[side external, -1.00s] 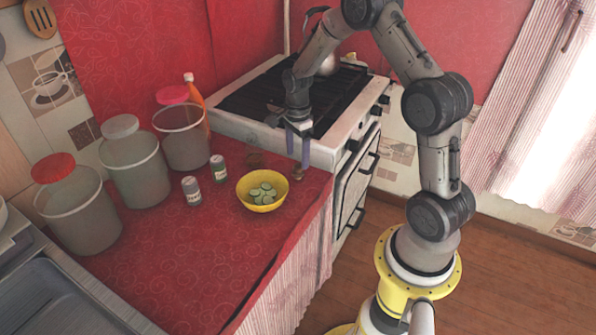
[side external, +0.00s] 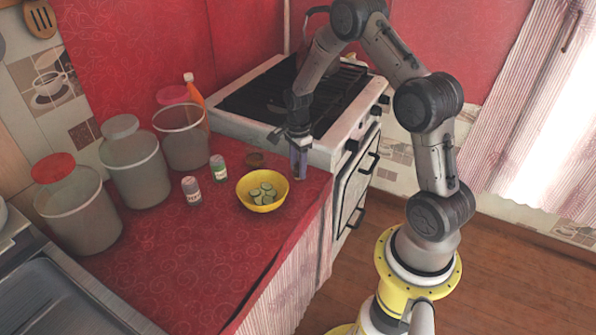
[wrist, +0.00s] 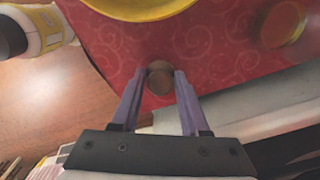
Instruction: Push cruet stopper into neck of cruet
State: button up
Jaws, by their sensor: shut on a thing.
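My gripper (side external: 299,176) is low at the counter's right edge, just right of the yellow bowl. In the wrist view its purple fingers (wrist: 160,84) are shut on a small round brown thing, which looks like the cruet stopper (wrist: 160,78). The fingers hide the stopper in the side view. A low amber-brown round thing (side external: 255,159) stands on the red cloth behind the bowl. It also shows at the upper right of the wrist view (wrist: 283,24). It may be the cruet, but I cannot make out a neck.
The yellow bowl (side external: 248,200) with cucumber slices is just left of my gripper. Two small shakers (side external: 191,191) (side external: 218,169) stand further left, before large jars (side external: 137,175). The stove (side external: 325,146) borders the counter behind. The front cloth (side external: 205,260) is clear.

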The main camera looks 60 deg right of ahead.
aim_at(298, 166)
grip_shut()
jog(key=shift+r, duration=0.1)
jog(key=shift+r, duration=0.55)
notch_tip(298, 166, up, 2)
jog(key=shift+s+r, duration=0.1)
jog(key=shift+r, duration=0.1)
jog(key=s+a+r, duration=0.6)
jog(key=s+r, duration=0.3)
jog(key=s, duration=0.3)
jog(key=shift+s+r, duration=0.2)
